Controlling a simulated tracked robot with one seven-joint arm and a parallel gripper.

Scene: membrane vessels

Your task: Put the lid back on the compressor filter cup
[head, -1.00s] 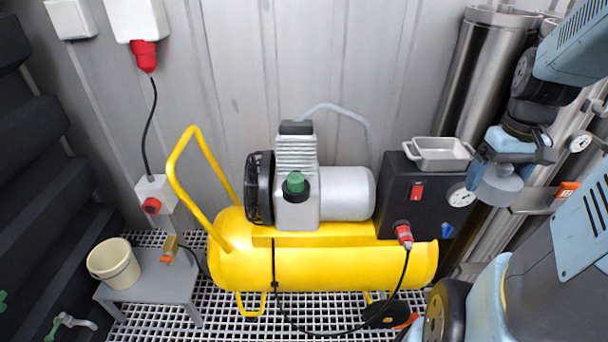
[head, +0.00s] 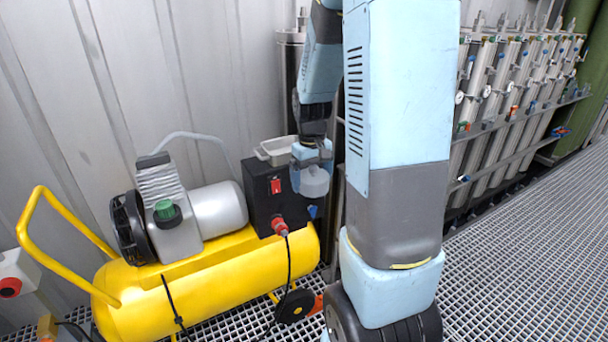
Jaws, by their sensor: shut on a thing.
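My gripper (head: 311,158) is in the head view in front of the black control box's right end. It is shut on a round grey lid (head: 315,182), held below it in the air. The fingertips are small and partly hidden. The likely filter cup (head: 166,221) is a dark round fitting with a green top (head: 164,209), on the front of the compressor's grey pump (head: 160,190). The lid is well to the right of it, apart from it. Whether the green part is inside the cup or on top of it, I cannot tell.
The yellow tank (head: 200,290) carries the pump and the black control box (head: 262,200). A small metal tray (head: 280,149) lies on the box. A yellow handle (head: 60,225) rises at left. Steel vessels (head: 500,100) line the right; the grating floor (head: 530,240) there is clear.

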